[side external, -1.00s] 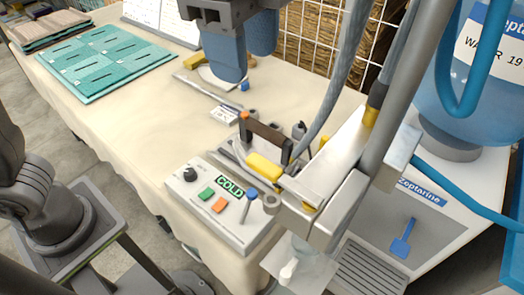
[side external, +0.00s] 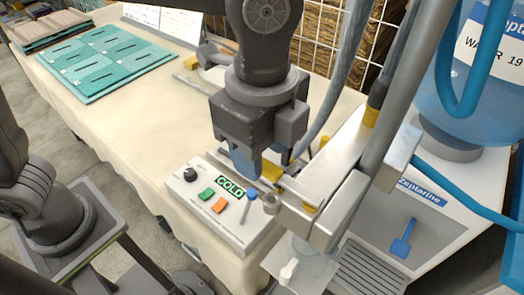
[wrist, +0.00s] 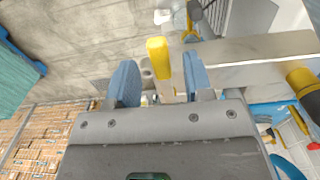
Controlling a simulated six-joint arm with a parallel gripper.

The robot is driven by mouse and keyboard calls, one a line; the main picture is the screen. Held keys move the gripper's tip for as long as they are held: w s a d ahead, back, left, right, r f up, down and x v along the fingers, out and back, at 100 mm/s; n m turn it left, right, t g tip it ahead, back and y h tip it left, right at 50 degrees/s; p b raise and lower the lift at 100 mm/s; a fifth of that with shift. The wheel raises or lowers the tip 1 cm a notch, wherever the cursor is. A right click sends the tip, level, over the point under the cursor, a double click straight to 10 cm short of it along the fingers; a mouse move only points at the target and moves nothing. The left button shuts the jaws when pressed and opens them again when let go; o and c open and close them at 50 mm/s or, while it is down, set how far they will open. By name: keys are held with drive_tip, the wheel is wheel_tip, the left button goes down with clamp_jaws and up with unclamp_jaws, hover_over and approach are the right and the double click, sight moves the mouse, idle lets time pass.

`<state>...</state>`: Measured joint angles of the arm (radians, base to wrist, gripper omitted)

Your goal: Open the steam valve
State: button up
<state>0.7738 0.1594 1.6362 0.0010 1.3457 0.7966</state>
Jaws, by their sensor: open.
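No part is labelled as the steam valve. A yellow handle (side external: 271,171) shows beside the metal machine head, partly hidden by my gripper (side external: 262,165). A lever with a blue tip (side external: 250,198) stands on the white control box (side external: 232,230). My gripper points down over the rear of the box, its blue fingers apart. In the wrist view, the yellow handle (wrist: 158,55) shows between the blue fingers of my gripper (wrist: 160,82), with clear gaps to both sides. Nothing is held. Whether the handle is level with the fingertips I cannot tell.
The control box has a black knob (side external: 190,174), a green button (side external: 206,194), an orange button (side external: 219,205) and a COLD display (side external: 230,186). The metal machine head (side external: 345,165) and hoses crowd the right. Teal mats (side external: 105,62) lie far left; the cream table (side external: 130,120) between is clear.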

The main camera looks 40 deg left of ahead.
drive_tip(key=shift+f, duration=0.7)
drive_tip(key=shift+c, duration=0.4)
clamp_jaws()
